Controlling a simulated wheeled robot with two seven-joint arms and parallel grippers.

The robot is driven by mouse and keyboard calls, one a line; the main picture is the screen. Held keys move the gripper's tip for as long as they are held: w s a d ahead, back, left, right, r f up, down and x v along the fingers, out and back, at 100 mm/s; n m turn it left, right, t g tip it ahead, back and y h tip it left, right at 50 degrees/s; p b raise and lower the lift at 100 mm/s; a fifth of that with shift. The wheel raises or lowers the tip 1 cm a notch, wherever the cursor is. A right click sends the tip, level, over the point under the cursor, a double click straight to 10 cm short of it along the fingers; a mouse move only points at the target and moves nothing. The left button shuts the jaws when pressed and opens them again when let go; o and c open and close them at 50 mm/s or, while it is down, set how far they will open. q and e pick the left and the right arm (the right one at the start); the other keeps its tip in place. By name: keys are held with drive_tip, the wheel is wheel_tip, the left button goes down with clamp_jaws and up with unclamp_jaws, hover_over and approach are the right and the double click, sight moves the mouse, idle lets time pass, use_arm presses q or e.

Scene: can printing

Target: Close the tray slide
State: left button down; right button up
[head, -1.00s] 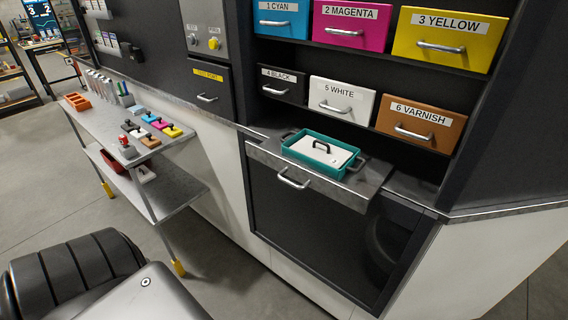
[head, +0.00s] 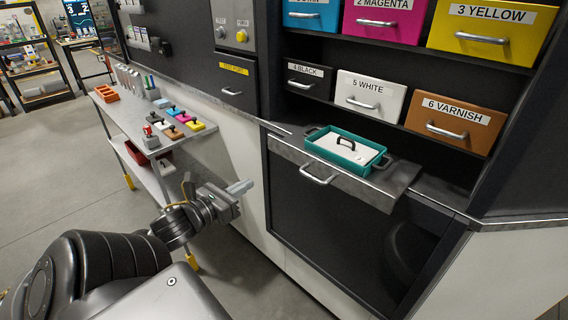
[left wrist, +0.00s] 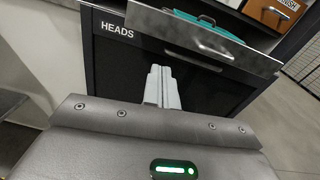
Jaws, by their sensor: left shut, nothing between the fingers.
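The tray slide (head: 378,187) is a grey metal shelf pulled out from the dark cabinet, with a silver handle (head: 318,178) on its front. A teal tray (head: 375,160) with a white lid and black handle sits on it. My right gripper is not in view.
Coloured drawers such as the varnish drawer (head: 450,123) sit above the slide. A side cart (head: 118,104) with several small coloured blocks stands at the left. A dark panel marked HEADS (left wrist: 117,30) lies below the slide. The floor before the cabinet is clear.

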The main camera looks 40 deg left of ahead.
use_arm(q)
wheel_tip(320, 180, up, 2)
drive_tip(key=d+m, duration=0.1)
drive_tip(key=p, duration=0.1)
approach(292, 155)
drive_tip(key=shift+h, duration=0.3)
drive_tip(key=w, duration=0.6)
drive_tip(key=shift+a, duration=0.3)
drive_tip(key=shift+w+f+p, duration=0.15)
drive_tip(key=shift+w+p, duration=0.15)
drive_tip(key=shift+w, duration=0.15)
